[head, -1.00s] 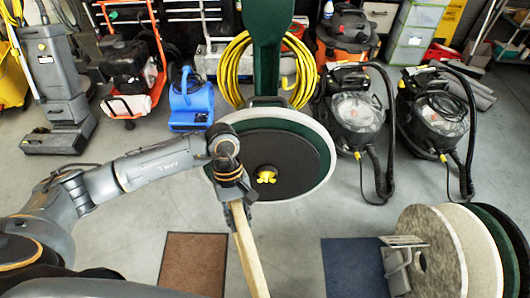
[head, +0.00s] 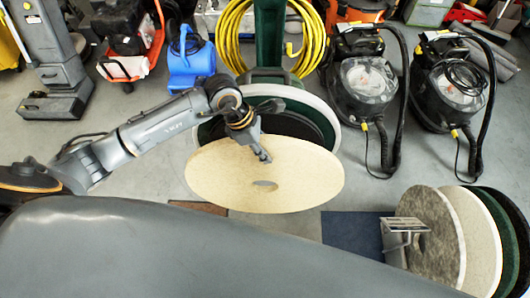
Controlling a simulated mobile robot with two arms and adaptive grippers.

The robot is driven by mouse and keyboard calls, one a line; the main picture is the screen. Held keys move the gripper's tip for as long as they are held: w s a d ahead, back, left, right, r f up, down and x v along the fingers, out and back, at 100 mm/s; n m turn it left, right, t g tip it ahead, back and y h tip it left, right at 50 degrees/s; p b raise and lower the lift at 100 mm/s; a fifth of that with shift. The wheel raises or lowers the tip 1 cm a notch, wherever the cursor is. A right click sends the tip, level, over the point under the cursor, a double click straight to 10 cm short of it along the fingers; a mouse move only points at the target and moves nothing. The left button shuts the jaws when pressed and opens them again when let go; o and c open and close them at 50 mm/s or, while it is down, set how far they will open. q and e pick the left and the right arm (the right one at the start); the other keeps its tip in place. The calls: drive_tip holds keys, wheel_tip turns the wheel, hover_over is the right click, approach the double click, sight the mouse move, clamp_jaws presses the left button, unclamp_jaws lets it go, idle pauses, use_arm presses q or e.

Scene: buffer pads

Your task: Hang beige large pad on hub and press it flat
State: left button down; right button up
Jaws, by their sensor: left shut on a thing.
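The large beige pad (head: 225,178) is a flat disc with a hole in its middle. It hangs tilted in front of the floor machine, its broad face turned up toward me. My left gripper (head: 264,157) is shut on the pad between its far edge and the hole. The machine's round head (head: 322,118), with a pale rim and a dark green and black face, is behind the pad. The pad and my arm cover much of that face, and the hub at its centre is hidden. I cannot tell whether the pad touches the head. My right gripper is not in view.
A rack at the lower right holds several round pads (head: 427,225) with a metal bracket (head: 404,226). A blue mat (head: 350,229) and a brown mat (head: 200,207) lie on the floor. Two black vacuums (head: 364,80) stand right of the machine, a blue blower (head: 190,67) left.

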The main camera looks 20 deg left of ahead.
use_arm(q)
drive_tip(key=shift+w+a+f, duration=0.1)
drive_tip(key=shift+w+a, duration=0.1)
drive_tip(key=shift+w, duration=0.65)
drive_tip(key=shift+w+a+f+b, duration=0.15)
drive_tip(key=shift+w+b, duration=0.25)
drive_tip(key=shift+w, duration=0.4)
drive_tip(key=shift+w+a+r+b, duration=0.1)
drive_tip(key=shift+w+a+b, duration=0.25)
drive_tip(key=shift+w, duration=0.4)
drive_tip(key=shift+w+a+f+b, duration=0.15)
drive_tip(key=shift+w+b, duration=0.25)
drive_tip(key=shift+w, duration=0.4)
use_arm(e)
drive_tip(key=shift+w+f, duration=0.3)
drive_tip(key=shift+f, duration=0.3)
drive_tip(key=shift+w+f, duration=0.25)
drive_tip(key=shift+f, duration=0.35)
use_arm(q)
drive_tip(key=shift+r, duration=0.15)
drive_tip(key=shift+w, duration=0.1)
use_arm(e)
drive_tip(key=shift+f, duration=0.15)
use_arm(q)
drive_tip(key=shift+w+a+b, duration=0.2)
drive_tip(key=shift+w+b, duration=0.4)
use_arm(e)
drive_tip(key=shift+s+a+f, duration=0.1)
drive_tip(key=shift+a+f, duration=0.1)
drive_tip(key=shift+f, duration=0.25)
